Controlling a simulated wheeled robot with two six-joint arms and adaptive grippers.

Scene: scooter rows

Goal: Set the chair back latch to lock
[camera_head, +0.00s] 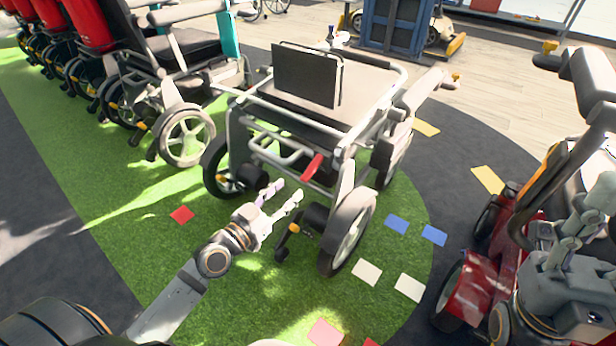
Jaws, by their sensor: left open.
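The wheelchair (355,135) stands in the middle, on the edge of the green turf, with a pale tubular frame and dark wheels. Its dark upright back panel (307,76) rises above the seat. A red lever (314,167), which looks like the latch, sits on the near side of the frame and slants; I cannot read its setting. My left gripper (284,191) is open and empty, below and left of the red lever and apart from it. My right arm's grey end (568,262) shows at the right edge; its fingers are not clear.
A row of wheelchairs (190,60) stands at the back left. A red scooter (480,290) stands close on the right. Flat red, white, blue and yellow floor markers lie around the chair.

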